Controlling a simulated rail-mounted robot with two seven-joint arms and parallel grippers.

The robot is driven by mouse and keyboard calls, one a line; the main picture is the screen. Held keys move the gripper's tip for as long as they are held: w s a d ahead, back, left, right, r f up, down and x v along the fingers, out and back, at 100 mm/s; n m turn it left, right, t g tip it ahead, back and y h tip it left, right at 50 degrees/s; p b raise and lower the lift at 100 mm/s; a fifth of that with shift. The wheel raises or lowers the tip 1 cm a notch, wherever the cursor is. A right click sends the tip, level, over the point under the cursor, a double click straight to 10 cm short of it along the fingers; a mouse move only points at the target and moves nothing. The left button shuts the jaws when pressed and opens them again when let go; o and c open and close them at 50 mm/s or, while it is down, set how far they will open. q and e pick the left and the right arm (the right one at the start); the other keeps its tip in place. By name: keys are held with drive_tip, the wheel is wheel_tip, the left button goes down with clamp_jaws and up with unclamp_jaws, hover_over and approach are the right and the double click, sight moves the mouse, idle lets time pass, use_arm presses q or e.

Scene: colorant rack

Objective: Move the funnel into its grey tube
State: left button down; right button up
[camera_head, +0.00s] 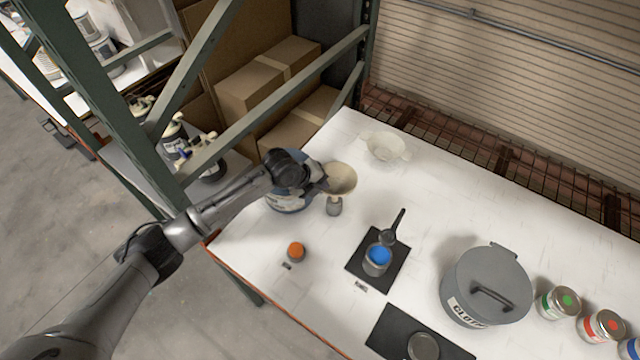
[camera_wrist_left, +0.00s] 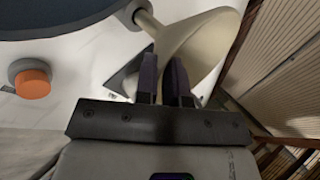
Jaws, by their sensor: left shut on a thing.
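The beige funnel (camera_head: 341,178) is held above the table near its back left part. My left gripper (camera_head: 322,184) is shut on the funnel's cone wall. In the left wrist view the two dark fingers (camera_wrist_left: 166,82) pinch the wall of the cone (camera_wrist_left: 205,42). The short grey tube (camera_head: 334,207) stands upright on the table just below the funnel. The funnel's stem points down at the tube, and its end appears at or in the tube's mouth, also in the left wrist view (camera_wrist_left: 129,12). How deep it sits I cannot tell. My right gripper is not in view.
A blue and grey round container (camera_head: 284,200) stands close beside the gripper. An orange-topped piece (camera_head: 296,250) is nearer the front edge. A blue paint can (camera_head: 377,259) with a dark ladle (camera_head: 391,234), a lidded grey bin (camera_head: 480,285) and a pale bowl (camera_head: 385,147) stand apart.

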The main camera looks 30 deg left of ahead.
use_arm(q)
drive_tip(key=shift+f+b, duration=0.75)
drive_tip(key=shift+f, duration=0.4)
drive_tip(key=shift+r, duration=0.1)
drive_tip(key=shift+r+p, duration=0.45)
drive_tip(key=shift+p, duration=0.05)
drive_tip(key=shift+r+p, duration=0.4)
drive_tip(key=shift+r, duration=0.2)
idle(0.8)
drive_tip(key=shift+d, duration=0.1)
idle(0.5)
drive_tip(key=shift+f+b, duration=0.6)
drive_tip(key=shift+f, duration=0.55)
